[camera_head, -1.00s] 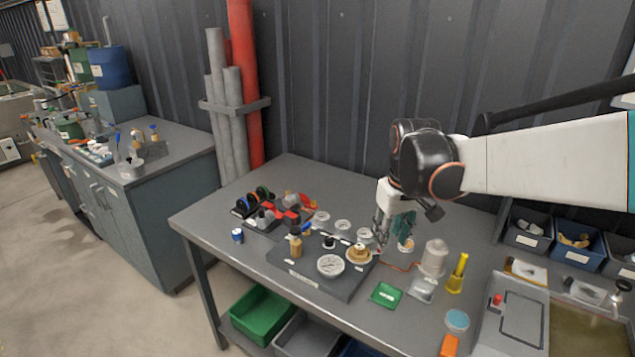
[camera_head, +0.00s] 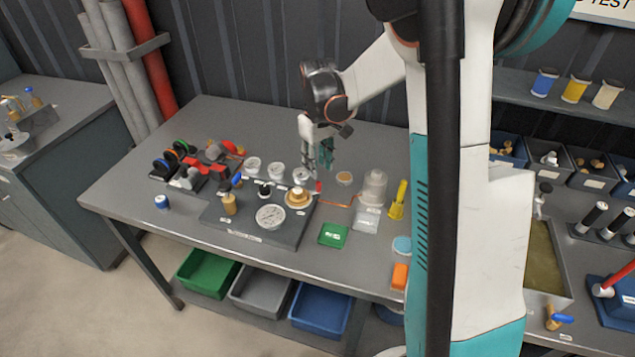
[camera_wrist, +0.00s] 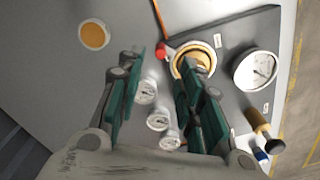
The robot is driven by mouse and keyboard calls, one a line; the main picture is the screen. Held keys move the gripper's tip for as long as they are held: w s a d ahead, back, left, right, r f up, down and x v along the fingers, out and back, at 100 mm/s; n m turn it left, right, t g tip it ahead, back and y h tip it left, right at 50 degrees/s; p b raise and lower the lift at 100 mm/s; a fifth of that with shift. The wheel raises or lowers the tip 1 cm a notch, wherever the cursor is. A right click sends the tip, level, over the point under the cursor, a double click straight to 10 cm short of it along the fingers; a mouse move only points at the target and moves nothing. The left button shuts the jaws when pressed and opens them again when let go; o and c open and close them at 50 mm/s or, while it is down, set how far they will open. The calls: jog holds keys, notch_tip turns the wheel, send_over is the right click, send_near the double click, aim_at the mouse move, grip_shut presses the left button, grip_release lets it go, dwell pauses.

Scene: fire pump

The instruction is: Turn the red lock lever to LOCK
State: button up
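A small red knob-like piece (camera_head: 318,186) shows at the edge of the round brass fitting (camera_head: 297,197) on the dark grey panel (camera_head: 240,221). In the wrist view the red piece (camera_wrist: 162,52) lies at the upper left of the brass fitting (camera_wrist: 193,62). I cannot tell for sure that it is the lock lever, and I can read no LOCK mark. My gripper (camera_head: 320,160) points down above the table, just behind the brass fitting. Its green fingers (camera_wrist: 160,85) stand apart with nothing between them, and small white gauges appear beyond the gap.
Valves with red parts (camera_head: 225,150) sit at the left. Another red handle (camera_head: 620,275) is at the far right.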

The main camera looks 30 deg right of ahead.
aim_at(318, 182)
notch_tip(318, 182, down, 7)
jog(key=shift+r+b, duration=0.15)
jog(key=shift+b, duration=0.6)
grip_shut()
